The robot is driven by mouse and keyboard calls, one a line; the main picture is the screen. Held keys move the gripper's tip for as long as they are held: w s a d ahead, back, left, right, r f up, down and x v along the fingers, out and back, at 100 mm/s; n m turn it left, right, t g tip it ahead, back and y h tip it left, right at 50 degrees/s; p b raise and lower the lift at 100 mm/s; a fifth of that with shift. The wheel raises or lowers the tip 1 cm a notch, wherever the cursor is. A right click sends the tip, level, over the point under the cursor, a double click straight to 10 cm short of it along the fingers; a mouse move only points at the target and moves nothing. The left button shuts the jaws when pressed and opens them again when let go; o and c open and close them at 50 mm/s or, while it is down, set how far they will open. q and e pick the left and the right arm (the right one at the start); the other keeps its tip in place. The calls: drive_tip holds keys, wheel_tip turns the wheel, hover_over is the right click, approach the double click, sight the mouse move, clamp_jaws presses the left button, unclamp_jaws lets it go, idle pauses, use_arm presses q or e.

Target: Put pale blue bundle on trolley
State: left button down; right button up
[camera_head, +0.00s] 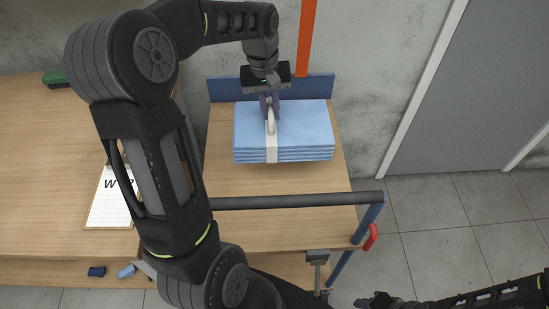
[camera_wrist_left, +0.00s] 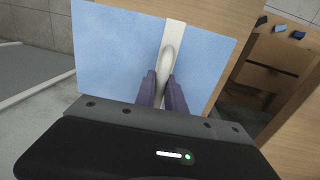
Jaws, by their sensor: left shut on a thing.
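The pale blue bundle (camera_head: 300,128) is a stack of flat folded layers with a white band (camera_head: 271,150) around it. It lies over the wooden top of the trolley (camera_head: 270,180), near its blue back board (camera_head: 315,87). My left gripper (camera_head: 269,104) comes down from above and is shut on the band's raised white handle. In the left wrist view the purple fingers (camera_wrist_left: 162,92) close on the handle above the bundle (camera_wrist_left: 115,55). Whether the bundle rests fully on the trolley cannot be told. My right arm shows at the lower right, but its fingers cannot be made out.
A dark push bar (camera_head: 290,200) crosses the trolley's near side on blue posts, with a red grip (camera_head: 371,237) at right. A wooden bench (camera_head: 40,170) at left holds a clipboard (camera_head: 108,205) and a green brush (camera_head: 55,78). Tiled floor at right is clear.

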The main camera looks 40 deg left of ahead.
use_arm(q)
drive_tip(key=shift+w+f, duration=0.15)
drive_tip(key=shift+f, duration=3)
drive_tip(key=shift+f, duration=1.9)
drive_tip(key=c, duration=1.4)
unclamp_jaws()
drive_tip(key=shift+r, duration=0.1)
drive_tip(key=r, duration=0.8)
drive_tip(key=s+r, duration=0.1)
drive_tip(key=r, duration=0.2)
drive_tip(key=shift+a+r, duration=0.4)
